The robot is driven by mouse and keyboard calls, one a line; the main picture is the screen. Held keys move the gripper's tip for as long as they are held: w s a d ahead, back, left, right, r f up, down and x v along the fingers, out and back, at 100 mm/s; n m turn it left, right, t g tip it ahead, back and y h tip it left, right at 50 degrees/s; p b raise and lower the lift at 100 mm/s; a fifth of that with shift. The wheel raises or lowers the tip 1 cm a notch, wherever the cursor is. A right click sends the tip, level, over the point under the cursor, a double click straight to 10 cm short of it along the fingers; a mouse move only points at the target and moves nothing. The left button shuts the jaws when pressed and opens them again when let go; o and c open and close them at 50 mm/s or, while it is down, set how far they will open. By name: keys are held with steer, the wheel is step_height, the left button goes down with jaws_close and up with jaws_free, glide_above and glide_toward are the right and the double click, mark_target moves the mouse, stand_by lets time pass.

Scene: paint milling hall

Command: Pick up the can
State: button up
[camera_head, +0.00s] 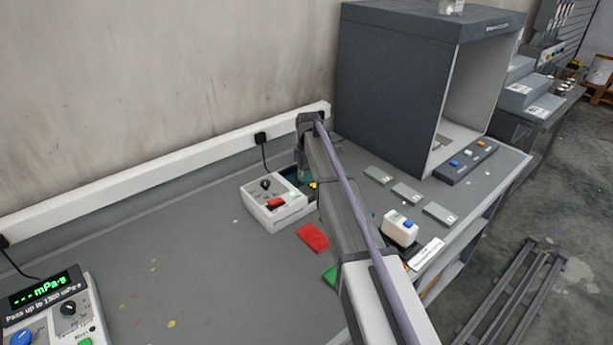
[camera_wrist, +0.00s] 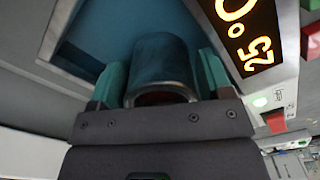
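The can (camera_wrist: 162,66) is a dark teal cylinder with a dark reddish end toward my wrist camera. It sits in the blue-lined well (camera_wrist: 150,18) of a white device whose orange display (camera_wrist: 240,28) reads 25 degrees. My gripper (camera_wrist: 160,78) has one green finger on each side of the can, very close to its wall. I cannot tell whether the fingers touch it. In the head view the white device (camera_head: 268,213) stands on the bench near the wall. My arm hides most of its right part and the can there.
A white box with a blue button (camera_head: 400,228) and grey plates (camera_head: 408,194) are to the right. A dark booth (camera_head: 400,90) stands behind.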

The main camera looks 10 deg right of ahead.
steer(key=c, duration=0.8)
